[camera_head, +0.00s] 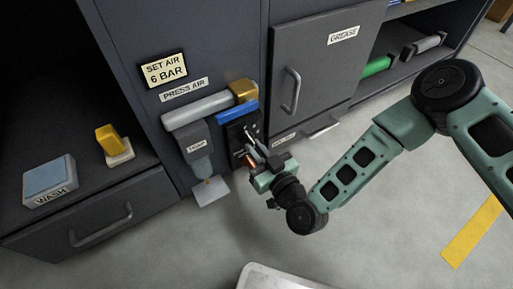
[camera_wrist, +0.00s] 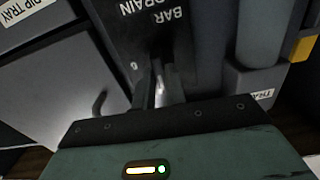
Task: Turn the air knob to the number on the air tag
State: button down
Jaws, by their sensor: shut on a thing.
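The air tag (camera_head: 165,69) is a cream plate at the upper left of the cabinet front. It reads "SET AIR 6 BAR". A black panel (camera_head: 236,128) stands below a blue bar, to the right of the grey pipe work. My gripper (camera_head: 251,146) reaches the panel from the lower right, its fingers shut on the air knob. In the wrist view, the fingers (camera_wrist: 160,88) close around the air knob (camera_wrist: 160,76), of which only a small pale part shows. "BAR", "DRAIN" and one small number show upside down on the panel there. The knob's pointer and setting cannot be made out.
A grey cylinder with a "TRAP" label (camera_head: 198,147) hangs just left of the panel. The grease door (camera_head: 318,60) with its handle is to the right. A wash box (camera_head: 49,182) and a yellow block (camera_head: 111,140) sit on the left shelf. The floor below is mostly clear.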

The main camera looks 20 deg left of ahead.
jog(key=m+p, duration=0.2)
jog(key=m, duration=0.1)
jog(key=shift+d+r+m+p, duration=0.1)
jog(key=shift+r+m+p, duration=0.05)
jog(key=shift+m+p, duration=0.25)
jog(key=m+p, duration=0.1)
jog(key=m, duration=0.1)
jog(key=m+p, duration=0.1)
jog(key=m, duration=0.2)
jog(key=shift+w+f, duration=0.1)
jog(key=shift+f, duration=0.1)
jog(key=m+p, duration=0.1)
jog(key=m, duration=0.3)
jog(key=shift+f+m, duration=0.15)
jog(key=shift+m, duration=2.15)
jog(key=c, duration=1.4)
grip_release()
jog(key=shift+c, duration=0.2)
